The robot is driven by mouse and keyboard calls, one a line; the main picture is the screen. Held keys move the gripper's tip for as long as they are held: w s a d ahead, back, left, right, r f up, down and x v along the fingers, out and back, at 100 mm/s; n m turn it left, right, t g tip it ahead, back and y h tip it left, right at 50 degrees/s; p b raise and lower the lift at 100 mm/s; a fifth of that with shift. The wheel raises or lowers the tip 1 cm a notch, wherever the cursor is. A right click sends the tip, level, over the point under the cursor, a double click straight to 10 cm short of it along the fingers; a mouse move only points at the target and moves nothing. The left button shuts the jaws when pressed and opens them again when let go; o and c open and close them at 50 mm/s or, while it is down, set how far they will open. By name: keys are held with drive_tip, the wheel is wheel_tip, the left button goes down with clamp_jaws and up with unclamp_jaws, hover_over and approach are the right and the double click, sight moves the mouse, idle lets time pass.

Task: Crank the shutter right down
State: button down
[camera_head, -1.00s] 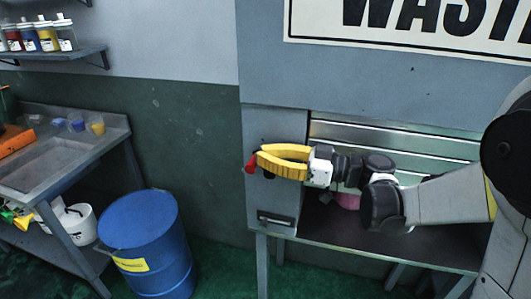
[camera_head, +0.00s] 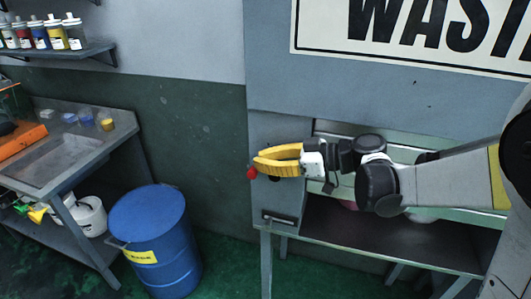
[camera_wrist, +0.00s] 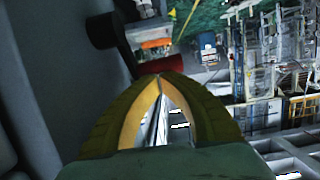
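The crank has a red handle (camera_head: 252,173) on the left side of the grey cabinet's panel, with a dark hub just right of it. My gripper (camera_head: 257,163) has yellow fingers and reaches in from the right, its tips just above and beside the red handle. In the wrist view the fingertips (camera_wrist: 160,77) meet and the red handle (camera_wrist: 172,63) lies across just beyond them, not between them. I cannot tell whether they touch it. The shutter (camera_head: 420,153) is pale and slatted, partly down; the bay below it is open. My arm hides part of its lower edge.
A pinkish thing (camera_head: 349,205) sits inside the bay, mostly hidden. A blue drum (camera_head: 150,235) stands on the green floor left of the cabinet. A sink bench (camera_head: 125,122) is at far left, under a shelf of bottles (camera_head: 55,35). Floor between drum and cabinet is clear.

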drive_tip(key=h+p, duration=0.1)
drive_tip(key=a+h+p, duration=0.1)
drive_tip(key=a+g+h+p, duration=0.1)
drive_tip(key=shift+w+a+f+p, duration=0.1)
drive_tip(key=shift+w+f+p, duration=0.2)
drive_tip(key=shift+p, duration=0.05)
wheel_tip(320, 180, down, 13)
drive_tip(key=d+g+h, duration=0.1)
drive_tip(key=g+h, duration=0.3)
drive_tip(key=h, duration=0.7)
drive_tip(key=shift+s, duration=0.15)
drive_tip(key=shift+d+f+b, duration=0.15)
drive_tip(key=shift+d+b, duration=0.1)
drive_tip(key=shift+b, duration=0.05)
idle(0.6)
drive_tip(key=shift+a, duration=0.1)
